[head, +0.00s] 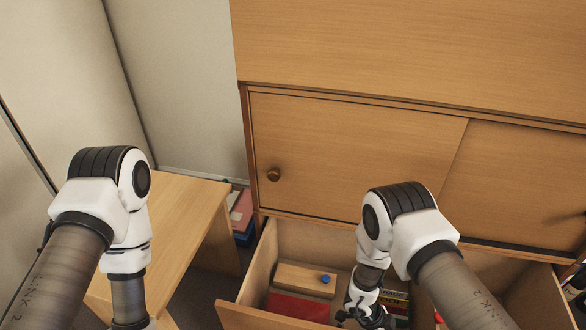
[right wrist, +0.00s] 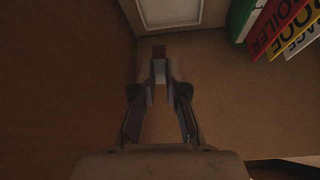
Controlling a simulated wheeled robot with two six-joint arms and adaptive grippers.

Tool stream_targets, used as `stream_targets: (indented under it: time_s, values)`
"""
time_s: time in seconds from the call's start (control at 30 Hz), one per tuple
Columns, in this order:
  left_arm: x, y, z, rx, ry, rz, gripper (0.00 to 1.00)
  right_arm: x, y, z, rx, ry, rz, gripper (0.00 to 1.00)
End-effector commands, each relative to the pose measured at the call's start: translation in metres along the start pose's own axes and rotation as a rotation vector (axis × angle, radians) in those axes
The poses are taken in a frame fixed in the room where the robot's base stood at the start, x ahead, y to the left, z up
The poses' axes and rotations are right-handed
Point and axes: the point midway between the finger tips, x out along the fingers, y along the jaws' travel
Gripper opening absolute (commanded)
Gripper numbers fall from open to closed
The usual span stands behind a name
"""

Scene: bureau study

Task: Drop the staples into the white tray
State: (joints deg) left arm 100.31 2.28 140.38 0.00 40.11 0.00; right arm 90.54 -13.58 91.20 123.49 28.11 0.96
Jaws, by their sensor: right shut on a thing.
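My right gripper (head: 366,314) reaches down into the open drawer in the head view. In the right wrist view its fingers (right wrist: 160,78) are closed together on a small grey and dark piece (right wrist: 159,53), which I take to be the staples; the dim light hides its detail. A white-rimmed tray (right wrist: 172,28) shows at the top edge of the right wrist view, just beyond the fingertips and cut off by the frame. I cannot make out the tray in the head view. My left gripper is below the head view's edge; only its arm shows.
A wooden desk (head: 185,225) stands to the left.

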Motion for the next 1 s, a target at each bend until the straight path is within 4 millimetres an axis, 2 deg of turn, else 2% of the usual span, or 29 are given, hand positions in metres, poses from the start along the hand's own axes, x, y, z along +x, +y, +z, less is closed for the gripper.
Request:
stream_targets:
  time_s: [0.03, 0.3, 0.63, 0.7, 0.73, 1.0]
  values:
    - [0.010, 0.000, 0.000, 0.000, 0.000, 0.000, 1.00, 0.009, 0.000, 0.005, -0.001, 0.000, 0.000, 0.00]
    - [0.048, 0.000, 0.000, 0.000, -0.001, 0.000, 1.00, 0.043, 0.000, 0.023, -0.002, -0.001, 0.000, 0.00]
    - [0.051, 0.000, 0.000, 0.000, -0.001, 0.000, 1.00, 0.045, 0.000, 0.024, -0.003, -0.001, -0.001, 0.00]
    - [0.051, 0.000, 0.000, 0.000, -0.001, 0.000, 1.00, 0.045, 0.000, 0.024, -0.003, -0.001, -0.001, 0.29]
    - [0.051, 0.000, 0.000, 0.000, -0.001, 0.000, 1.00, 0.045, 0.000, 0.024, -0.003, -0.001, -0.001, 0.40]
    - [0.051, 0.000, 0.000, 0.000, -0.001, 0.000, 1.00, 0.045, 0.000, 0.024, -0.003, -0.001, -0.001, 0.41]
